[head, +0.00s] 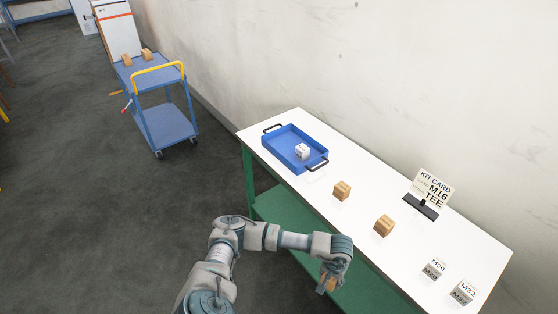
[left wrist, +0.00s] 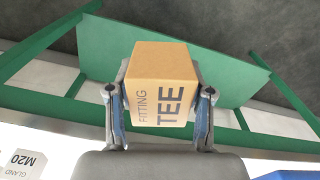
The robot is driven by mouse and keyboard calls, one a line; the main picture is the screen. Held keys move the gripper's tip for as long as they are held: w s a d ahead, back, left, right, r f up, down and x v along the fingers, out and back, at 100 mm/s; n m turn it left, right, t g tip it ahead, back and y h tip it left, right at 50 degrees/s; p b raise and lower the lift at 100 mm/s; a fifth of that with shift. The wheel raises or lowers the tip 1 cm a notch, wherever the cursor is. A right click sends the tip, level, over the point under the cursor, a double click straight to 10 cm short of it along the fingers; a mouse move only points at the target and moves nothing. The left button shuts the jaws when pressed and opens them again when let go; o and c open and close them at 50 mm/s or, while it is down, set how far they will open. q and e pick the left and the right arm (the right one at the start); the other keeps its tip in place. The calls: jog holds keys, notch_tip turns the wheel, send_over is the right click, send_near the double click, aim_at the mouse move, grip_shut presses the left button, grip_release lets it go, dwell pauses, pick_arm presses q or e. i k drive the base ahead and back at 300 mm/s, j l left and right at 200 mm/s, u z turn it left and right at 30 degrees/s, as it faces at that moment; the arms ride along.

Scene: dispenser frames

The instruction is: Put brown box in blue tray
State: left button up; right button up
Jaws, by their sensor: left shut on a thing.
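My left gripper (head: 329,283) is shut on a brown box (left wrist: 160,85), one finger on each side. The box reads "FITTING TEE" in the left wrist view. In the head view the held box is small and partly hidden by the gripper, by the front edge of the white table. The blue tray (head: 286,139) lies on the far left part of the table, with black handles and a white box (head: 302,151) inside. Two more brown boxes stand on the table, one (head: 342,191) nearer the tray and one (head: 384,225) further right. My right gripper is not in view.
A kit card (head: 432,189) reading "M16 TEE" stands at the table's back edge. White boxes marked M20 (head: 433,269) and M32 (head: 462,292) stand at the right. A green shelf (left wrist: 230,75) lies below.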

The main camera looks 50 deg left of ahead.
aim_at(286, 144)
jog(key=j+z, duration=0.15)
jog(key=j, duration=0.8)
jog(key=j+z, duration=0.15)
jog(key=j, duration=0.75)
jog(key=k, duration=0.05)
